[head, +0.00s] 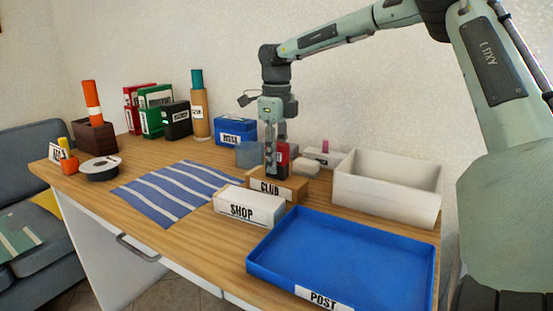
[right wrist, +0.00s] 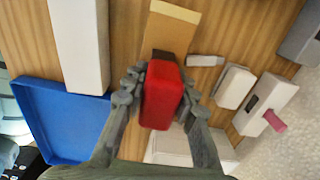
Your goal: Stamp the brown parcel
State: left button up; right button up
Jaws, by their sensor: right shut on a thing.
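The brown parcel (head: 293,184), labelled CLUB, lies on the desk behind the white SHOP parcel (head: 248,206). The brown parcel also shows at the top of the right wrist view (right wrist: 172,36), with the white parcel (right wrist: 78,45) to its left. My right gripper (head: 274,172) is shut on a red stamp (head: 283,156) with a dark end. The red stamp fills the middle of the right wrist view (right wrist: 161,95), its dark end over the brown parcel's near edge. I cannot tell whether they touch. My left gripper is not in view.
The blue POST tray (head: 340,255) is at the front right, with an open white box (head: 388,190) behind it. A white box with a pink peg (head: 324,156) stands close right of the gripper. A striped blue cloth (head: 180,193) lies left.

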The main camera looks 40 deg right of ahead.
aim_at(276, 143)
jog(key=shift+r+p, duration=0.9)
jog(key=shift+r, duration=2.55)
